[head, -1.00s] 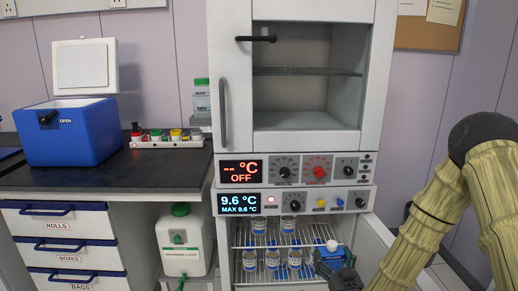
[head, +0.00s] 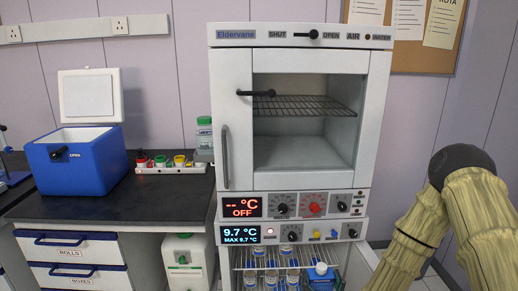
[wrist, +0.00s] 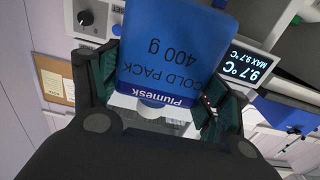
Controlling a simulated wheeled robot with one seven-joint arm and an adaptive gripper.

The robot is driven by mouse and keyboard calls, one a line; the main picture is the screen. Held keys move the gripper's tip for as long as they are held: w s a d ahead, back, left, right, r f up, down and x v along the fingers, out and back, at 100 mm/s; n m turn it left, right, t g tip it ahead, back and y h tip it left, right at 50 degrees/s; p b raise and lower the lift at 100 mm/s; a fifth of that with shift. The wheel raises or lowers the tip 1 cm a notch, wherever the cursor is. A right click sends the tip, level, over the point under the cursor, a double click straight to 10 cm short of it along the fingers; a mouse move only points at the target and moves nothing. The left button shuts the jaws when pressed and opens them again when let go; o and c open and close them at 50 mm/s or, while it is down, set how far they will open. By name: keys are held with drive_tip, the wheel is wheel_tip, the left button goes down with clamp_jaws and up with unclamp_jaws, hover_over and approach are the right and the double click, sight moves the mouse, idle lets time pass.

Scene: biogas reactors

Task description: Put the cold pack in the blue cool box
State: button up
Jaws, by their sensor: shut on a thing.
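The cold pack (wrist: 172,45) is a blue flat bottle labelled "COLD PACK 400 g". In the wrist view it sits between the two fingers of my gripper (wrist: 160,90), which is shut on it. In the head view the pack's blue top and white cap (head: 321,268) show at the bottom edge, in front of the lower fridge's bottles; the gripper is mostly cut off there. The blue cool box (head: 85,168) stands on the dark bench at the left, well away from the gripper. Its white lid (head: 91,96) is raised. The inside bottom is hidden.
A rack of small coloured-cap pots (head: 170,163) stands right of the box on the bench (head: 110,200). The white oven (head: 300,150) stands above the open fridge, whose wire shelf holds several bottles (head: 270,279). Bare bench lies in front of the box.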

sight(319, 273)
drive_tip(key=shift+h, duration=0.3)
drive_tip(key=shift+s+a+r+p, duration=0.15)
drive_tip(key=shift+s+r+p, duration=0.2)
drive_tip(key=shift+r+p, duration=0.25)
drive_tip(key=shift+s+a+r+p, duration=0.2)
drive_tip(key=shift+s+r+p, duration=0.1)
drive_tip(key=shift+r+p, duration=0.25)
drive_tip(key=shift+s+a+r+p, duration=0.15)
drive_tip(key=shift+s+r+p, duration=0.2)
drive_tip(key=shift+r+p, duration=0.25)
